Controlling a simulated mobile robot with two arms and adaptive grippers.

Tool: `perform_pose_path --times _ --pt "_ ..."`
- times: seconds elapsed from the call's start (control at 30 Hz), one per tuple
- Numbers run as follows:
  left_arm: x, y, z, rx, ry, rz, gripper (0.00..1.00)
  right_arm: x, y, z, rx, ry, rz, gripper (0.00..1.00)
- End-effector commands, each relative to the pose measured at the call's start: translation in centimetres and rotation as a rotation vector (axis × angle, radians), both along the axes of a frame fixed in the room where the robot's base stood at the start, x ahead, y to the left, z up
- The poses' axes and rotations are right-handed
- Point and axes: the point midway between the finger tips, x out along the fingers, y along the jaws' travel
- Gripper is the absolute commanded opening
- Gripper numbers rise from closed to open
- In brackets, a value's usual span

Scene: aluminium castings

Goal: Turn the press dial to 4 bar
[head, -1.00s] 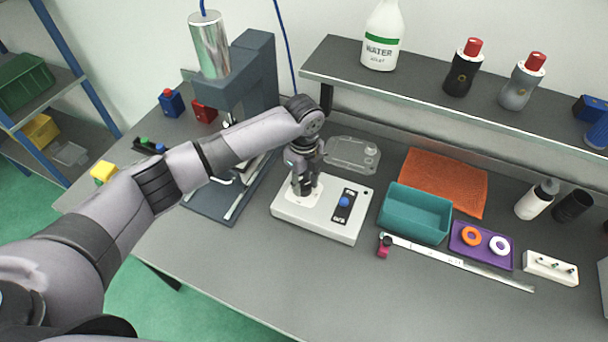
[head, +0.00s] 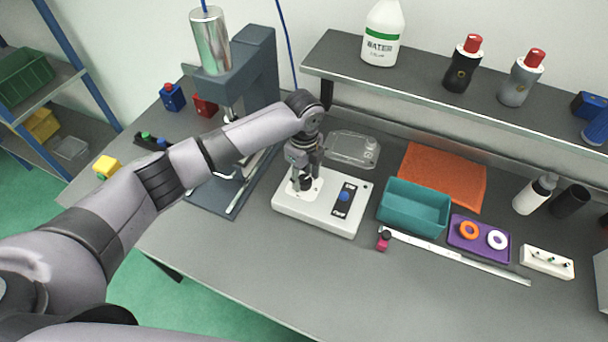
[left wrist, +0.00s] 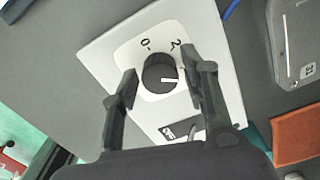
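The black press dial (head: 306,183) sits on the pale panel of a white control box (head: 328,213). In the left wrist view the dial (left wrist: 160,74) has a white pointer line pointing right, past the printed 2. The marks 0 and 2 are readable; marks farther round are hidden or unreadable. My left gripper (head: 304,172) is over the dial. In the left wrist view its fingers (left wrist: 158,72) are open, one on each side of the dial with visible gaps. My right gripper is not in view.
The press (head: 245,80) stands behind left, beside my forearm. A clear plate (head: 352,149) lies behind the box, a teal bin (head: 414,208) to its right. A shelf (head: 430,88) overhangs the back. The front bench is clear.

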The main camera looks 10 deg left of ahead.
Motion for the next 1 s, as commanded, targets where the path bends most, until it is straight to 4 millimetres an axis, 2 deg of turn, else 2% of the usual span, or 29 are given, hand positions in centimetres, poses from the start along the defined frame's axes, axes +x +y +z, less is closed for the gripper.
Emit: perform_pose_path --times 0.1,0.47,0.57,0.8,1.0 --pt "-0.1 0.0 -0.1 0.0 0.001 -0.001 0.51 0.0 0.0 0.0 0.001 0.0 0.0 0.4" --pt "0.0 -0.1 0.5 -0.002 0.001 -0.001 0.51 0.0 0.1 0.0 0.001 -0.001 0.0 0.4" --pt "0.0 -0.1 1.8 -0.003 -0.001 -0.001 0.51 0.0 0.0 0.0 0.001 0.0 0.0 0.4" --pt "0.0 -0.1 6.9 -0.003 -0.002 -0.002 0.51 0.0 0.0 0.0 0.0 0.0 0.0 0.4" --pt "0.0 -0.1 10.4 -0.001 0.0 -0.001 0.51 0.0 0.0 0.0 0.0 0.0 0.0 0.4"
